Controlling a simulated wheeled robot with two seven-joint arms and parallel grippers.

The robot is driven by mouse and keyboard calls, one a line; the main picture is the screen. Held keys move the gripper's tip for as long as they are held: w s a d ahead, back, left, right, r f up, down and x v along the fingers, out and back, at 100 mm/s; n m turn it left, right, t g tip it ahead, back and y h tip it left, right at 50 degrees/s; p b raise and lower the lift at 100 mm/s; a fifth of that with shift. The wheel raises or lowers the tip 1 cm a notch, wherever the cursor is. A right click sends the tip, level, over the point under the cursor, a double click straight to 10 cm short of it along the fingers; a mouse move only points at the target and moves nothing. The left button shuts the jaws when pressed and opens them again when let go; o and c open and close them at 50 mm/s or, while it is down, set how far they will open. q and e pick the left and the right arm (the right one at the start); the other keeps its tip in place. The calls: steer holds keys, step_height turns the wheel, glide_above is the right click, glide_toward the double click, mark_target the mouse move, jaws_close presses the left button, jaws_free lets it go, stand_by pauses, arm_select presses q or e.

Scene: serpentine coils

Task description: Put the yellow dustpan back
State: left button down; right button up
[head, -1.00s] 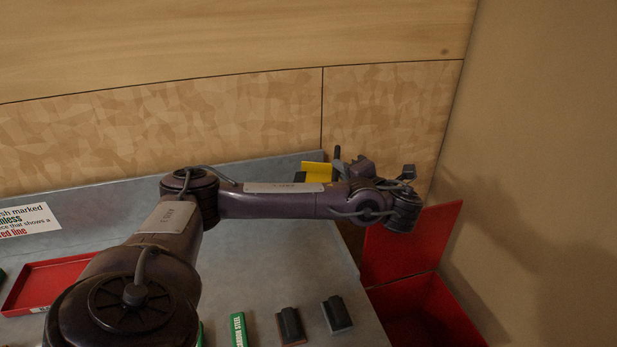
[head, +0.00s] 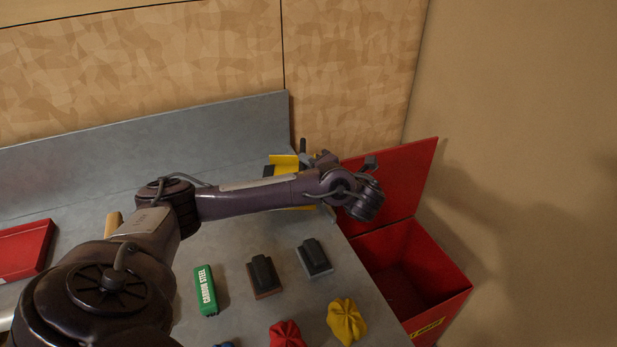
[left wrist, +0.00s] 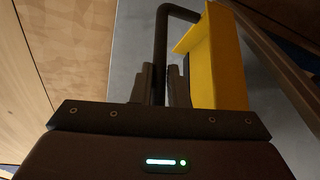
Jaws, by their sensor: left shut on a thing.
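The yellow dustpan (head: 283,161) shows in the head view behind my left forearm, near the bench's back right corner. Part of it is hidden by the arm. In the left wrist view, its yellow pan (left wrist: 224,62) is to the right and its dark handle (left wrist: 160,45) runs between my fingers. My left gripper (left wrist: 162,85) is shut on that handle. In the head view my left gripper (head: 318,160) is partly hidden beside the dustpan. I cannot tell whether the pan touches the bench. My right gripper is not in view.
An open red bin (head: 452,298) stands at the bench's right end. On the grey bench (head: 235,250) are a green box (head: 207,290), two dark-handled blocks (head: 314,258), a yellow cloth (head: 346,320), a red cloth (head: 287,334) and a red tray (head: 24,248). A raised back panel (head: 200,130) edges the bench.

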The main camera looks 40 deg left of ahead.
arm_select(q)
steer(key=shift+f, duration=0.85)
steer(key=shift+w+f, duration=0.1)
steer(key=shift+f, duration=0.1)
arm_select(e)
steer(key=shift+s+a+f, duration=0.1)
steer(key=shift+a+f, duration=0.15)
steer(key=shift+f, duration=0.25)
arm_select(q)
steer(key=shift+f, duration=0.15)
steer(key=shift+f, duration=0.1)
steer(key=c, duration=1.9)
jaws_free()
steer(key=shift+f, duration=0.2)
steer(key=o, duration=0.5)
steer(key=shift+r, duration=0.1)
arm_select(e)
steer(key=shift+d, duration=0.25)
